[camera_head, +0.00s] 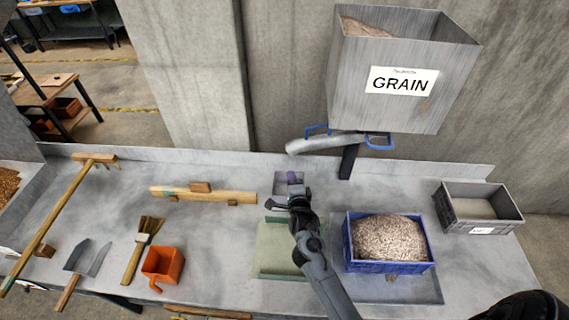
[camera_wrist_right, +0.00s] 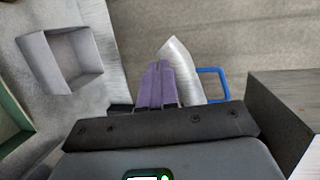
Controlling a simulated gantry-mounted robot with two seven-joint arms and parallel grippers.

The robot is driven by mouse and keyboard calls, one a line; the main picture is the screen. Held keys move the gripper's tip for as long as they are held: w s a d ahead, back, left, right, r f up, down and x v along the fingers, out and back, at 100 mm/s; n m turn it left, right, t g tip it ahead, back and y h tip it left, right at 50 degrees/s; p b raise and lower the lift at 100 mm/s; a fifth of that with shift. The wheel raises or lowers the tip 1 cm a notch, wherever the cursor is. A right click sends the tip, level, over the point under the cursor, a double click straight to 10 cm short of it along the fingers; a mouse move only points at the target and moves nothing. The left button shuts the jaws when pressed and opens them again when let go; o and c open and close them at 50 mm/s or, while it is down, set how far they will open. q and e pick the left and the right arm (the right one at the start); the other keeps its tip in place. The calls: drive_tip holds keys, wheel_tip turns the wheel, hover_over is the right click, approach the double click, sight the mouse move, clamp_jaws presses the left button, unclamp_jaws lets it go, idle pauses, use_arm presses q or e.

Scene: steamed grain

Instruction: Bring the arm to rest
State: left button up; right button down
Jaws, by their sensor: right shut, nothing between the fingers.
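My right gripper (camera_head: 291,178) reaches up from the bottom of the head view, over the middle of the grey bench. It hangs in front of a small square grey recess or tray (camera_head: 280,186). In the right wrist view its purple fingers (camera_wrist_right: 156,85) are together with nothing between them. The pale chute (camera_wrist_right: 180,65) and a blue handle (camera_wrist_right: 212,82) show beyond the fingertips; I cannot tell the gap to them. My left gripper is not in view.
The grain hopper (camera_head: 390,95) with its chute (camera_head: 325,145) stands behind. A blue crate of grain (camera_head: 388,268) and a grey crate (camera_head: 505,221) are at right. A green tray (camera_head: 268,272) lies under my arm. An orange scoop (camera_head: 163,267), a brush (camera_head: 142,240) and a wooden rake (camera_head: 65,215) lie left.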

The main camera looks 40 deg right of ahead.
drive_tip(key=s+a+f+n+g+y, duration=0.1)
drive_tip(key=s+a+n+g+y, duration=0.2)
drive_tip(key=s+a+n, duration=0.55)
drive_tip(key=s+a+n+g+y, duration=0.3)
drive_tip(key=s+a+n+g, duration=0.15)
drive_tip(key=s+n, duration=0.7)
drive_tip(key=s+a+f+n+g+y, duration=0.1)
drive_tip(key=s+a+n+g+y, duration=0.2)
drive_tip(key=s+a+n, duration=0.65)
wheel_tip(320, 180, up, 18)
drive_tip(key=s+d+m+p, duration=0.1)
drive_tip(key=d+m+p, duration=0.1)
drive_tip(key=p, duration=1.5)
drive_tip(key=shift+d+f+m+p, duration=0.25)
drive_tip(key=shift+d+m+p, duration=0.05)
drive_tip(key=shift+m+p, duration=0.15)
drive_tip(key=shift+t, duration=0.25)
